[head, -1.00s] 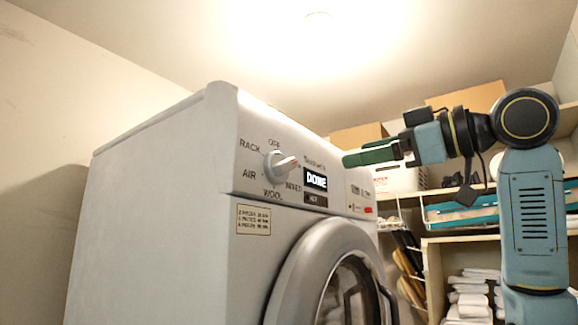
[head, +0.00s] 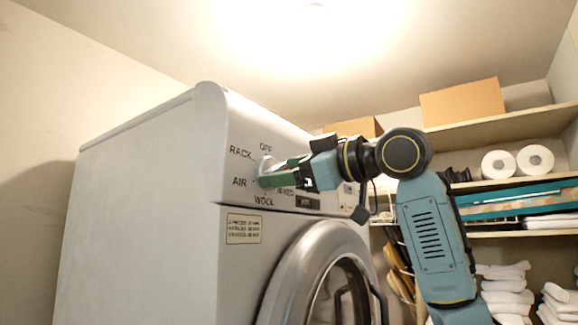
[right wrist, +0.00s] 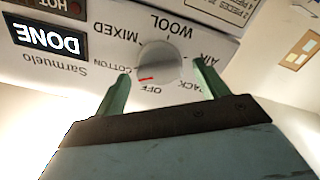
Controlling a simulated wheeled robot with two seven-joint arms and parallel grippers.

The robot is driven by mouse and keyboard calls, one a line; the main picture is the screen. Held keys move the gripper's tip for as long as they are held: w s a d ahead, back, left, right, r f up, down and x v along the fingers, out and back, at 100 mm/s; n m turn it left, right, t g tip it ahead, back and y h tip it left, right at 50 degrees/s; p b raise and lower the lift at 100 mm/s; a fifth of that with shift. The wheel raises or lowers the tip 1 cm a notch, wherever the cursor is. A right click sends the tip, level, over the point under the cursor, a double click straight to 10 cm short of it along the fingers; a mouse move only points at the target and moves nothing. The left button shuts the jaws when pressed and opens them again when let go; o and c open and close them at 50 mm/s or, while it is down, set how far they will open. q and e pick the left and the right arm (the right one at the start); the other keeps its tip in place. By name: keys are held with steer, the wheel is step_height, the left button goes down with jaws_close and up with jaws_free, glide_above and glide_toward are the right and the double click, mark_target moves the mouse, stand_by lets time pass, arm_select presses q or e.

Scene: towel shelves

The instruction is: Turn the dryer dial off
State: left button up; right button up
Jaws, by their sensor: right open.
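The dryer (head: 150,190) is a pale grey front-loader with its dial high on the front panel. The round grey dial (right wrist: 160,60) shows in the right wrist view, upside down, with a red mark on its edge on the OFF and COTTON side. In the head view the dial (head: 265,161) is mostly hidden by my right gripper. My right gripper (head: 264,173) is open at the dial. In the right wrist view its two green fingers (right wrist: 162,72) stand on either side of the dial; I cannot tell whether they touch it. My left gripper is not in view.
The display (right wrist: 50,40) reads DONE. The round dryer door (head: 320,270) is below the panel. Shelves (head: 500,130) at the right hold towels, two white rolls (head: 535,160) and a cardboard box (head: 462,102).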

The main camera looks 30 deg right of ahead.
steer(key=c, duration=1)
steer(key=shift+n, duration=0.3)
steer(key=n, duration=1.1)
stand_by(0.3)
steer(key=o, duration=1)
